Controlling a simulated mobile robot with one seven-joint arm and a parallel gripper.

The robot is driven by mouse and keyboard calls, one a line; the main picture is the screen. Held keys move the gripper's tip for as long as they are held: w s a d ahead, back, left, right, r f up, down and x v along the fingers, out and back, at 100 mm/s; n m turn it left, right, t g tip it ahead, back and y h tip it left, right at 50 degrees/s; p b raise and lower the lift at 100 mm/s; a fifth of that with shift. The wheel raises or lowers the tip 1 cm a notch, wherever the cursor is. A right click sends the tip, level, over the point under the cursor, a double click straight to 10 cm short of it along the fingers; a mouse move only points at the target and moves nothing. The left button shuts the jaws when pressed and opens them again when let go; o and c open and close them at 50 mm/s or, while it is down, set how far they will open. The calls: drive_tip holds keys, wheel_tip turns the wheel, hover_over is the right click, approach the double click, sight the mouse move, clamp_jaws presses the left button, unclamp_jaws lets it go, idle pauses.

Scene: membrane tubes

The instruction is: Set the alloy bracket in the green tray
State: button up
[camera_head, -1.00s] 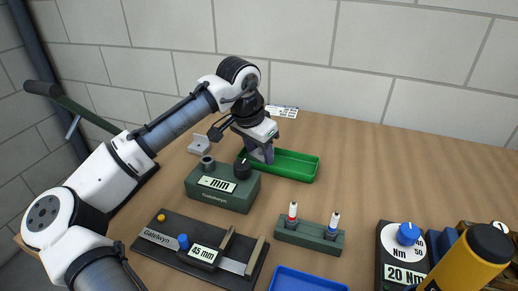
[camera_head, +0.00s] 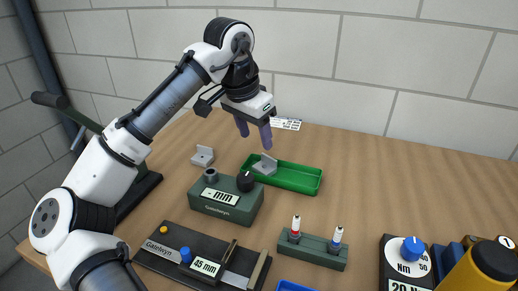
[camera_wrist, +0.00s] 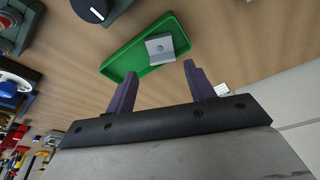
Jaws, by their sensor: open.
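A grey metal bracket (camera_head: 265,166) lies in the left end of the green tray (camera_head: 300,180) in the head view. The wrist view shows the same bracket (camera_wrist: 160,47) inside the tray (camera_wrist: 119,67), near one end. My gripper (camera_head: 254,142) is open and empty above the tray's left end, with its two purple fingers apart. In the wrist view the gripper (camera_wrist: 158,82) shows its fingers spread, clear of the bracket. A second, similar grey bracket (camera_head: 203,156) sits on the table left of the tray; I cannot tell which of the two is alloy.
A green gauge box (camera_head: 225,204) stands just in front of the tray. A black 45 mm fixture (camera_head: 160,252), a holder with two tubes (camera_head: 312,250) and a torque unit (camera_head: 392,262) are nearer. A white card (camera_head: 286,123) is behind. The table right of the tray is clear.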

drive_tip(key=shift+v, duration=1.2)
